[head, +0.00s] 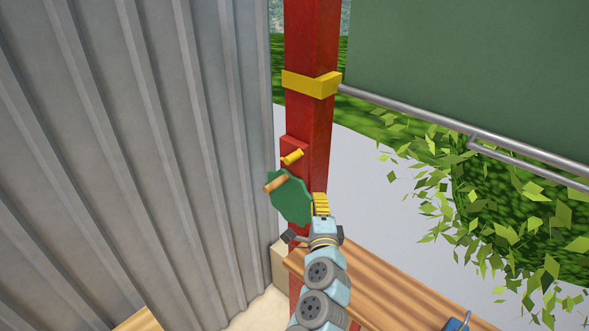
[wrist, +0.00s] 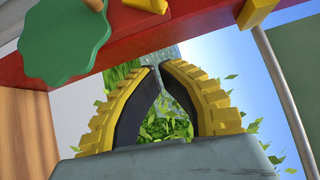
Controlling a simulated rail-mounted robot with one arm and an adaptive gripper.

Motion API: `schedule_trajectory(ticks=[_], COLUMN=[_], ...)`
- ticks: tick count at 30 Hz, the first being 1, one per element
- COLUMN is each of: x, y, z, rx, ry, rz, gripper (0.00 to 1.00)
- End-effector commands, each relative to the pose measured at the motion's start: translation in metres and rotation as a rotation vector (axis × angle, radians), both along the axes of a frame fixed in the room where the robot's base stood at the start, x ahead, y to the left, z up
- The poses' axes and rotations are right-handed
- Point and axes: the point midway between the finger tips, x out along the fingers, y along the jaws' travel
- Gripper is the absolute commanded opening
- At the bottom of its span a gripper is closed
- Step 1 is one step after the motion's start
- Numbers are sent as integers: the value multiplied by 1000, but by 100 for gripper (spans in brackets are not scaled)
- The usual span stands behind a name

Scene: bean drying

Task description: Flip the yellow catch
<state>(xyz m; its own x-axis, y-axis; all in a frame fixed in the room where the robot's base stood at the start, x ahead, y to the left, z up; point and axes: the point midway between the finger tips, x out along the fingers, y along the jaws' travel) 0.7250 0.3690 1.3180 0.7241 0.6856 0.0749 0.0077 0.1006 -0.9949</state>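The yellow catch (head: 291,157) is a short stub on a red plate on the red post (head: 311,130), tilted up to the right. In the wrist view its end shows at the top edge (wrist: 148,4), partly cut off. My gripper (head: 320,197) is below and to the right of the catch, apart from it, in front of the post. In the wrist view its yellow fingers with dark pads converge at the tips (wrist: 159,67). The tips look closed together with nothing between them; leaves show through the gap lower down.
A green scalloped wheel (head: 290,200) with a wooden handle (head: 276,182) sits just below the catch, close to my gripper. A yellow band (head: 312,83) wraps the post above. A corrugated wall (head: 130,150) stands left, a wooden bench (head: 400,290) below, a metal rail (head: 420,112) and leaves right.

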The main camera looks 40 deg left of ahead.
Motion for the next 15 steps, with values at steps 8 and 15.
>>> schedule_trajectory(ticks=[8,15], x=[-4,-2], y=[6,7], z=[3,3], rx=[7,5], ry=[6,5], rz=[23,23], gripper=[0,0])
